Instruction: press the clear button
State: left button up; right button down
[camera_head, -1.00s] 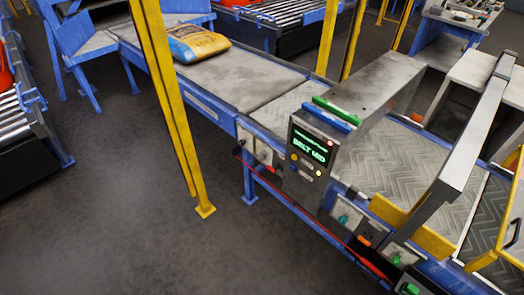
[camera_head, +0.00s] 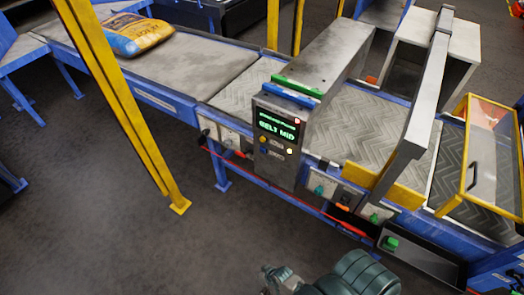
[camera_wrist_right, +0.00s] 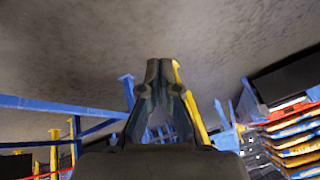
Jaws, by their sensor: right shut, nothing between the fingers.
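The grey control box (camera_head: 282,170) stands beside the conveyor in the head view. Its lit screen (camera_head: 277,126) reads BELT MID in green. A yellow button (camera_head: 263,139), a white lit button (camera_head: 290,151) and a small reddish light (camera_head: 297,121) are on its front. Their labels are too small to read, so I cannot tell which is the clear button. My right gripper (camera_head: 270,275) is at the bottom edge, below and apart from the box. In the right wrist view its fingertips (camera_wrist_right: 160,66) meet, shut and empty. My left gripper is not in view.
A yellow-and-blue sack (camera_head: 132,34) lies on the grey belt (camera_head: 195,58) at the upper left. A yellow post (camera_head: 125,115) stands left of the box. Teal knobs and a green button (camera_head: 390,243) line the conveyor's front. Open floor lies before the box.

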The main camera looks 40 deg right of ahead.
aim_at(263, 150)
jog(key=w+r+m+t+p, duration=0.2)
jog(key=w+r+m+t, duration=0.7)
jog(key=w+r, duration=0.85)
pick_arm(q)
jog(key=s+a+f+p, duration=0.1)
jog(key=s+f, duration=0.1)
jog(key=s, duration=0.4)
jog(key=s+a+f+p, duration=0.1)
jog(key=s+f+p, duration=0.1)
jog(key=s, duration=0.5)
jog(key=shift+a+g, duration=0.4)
pick_arm(e)
jog(key=w+d+r+m+t+h, duration=0.1)
jog(key=w+d+r+m+h, duration=0.3)
jog(key=r+m, duration=0.4)
jog(key=w+d+r+m+t+h, duration=0.1)
jog(key=w+d+r+m+h, duration=0.4)
jog(key=m, duration=0.7)
jog(key=w+d+r, duration=0.2)
jog(key=d+r, duration=0.1)
jog(key=d, duration=0.1)
jog(key=shift+r, duration=0.35)
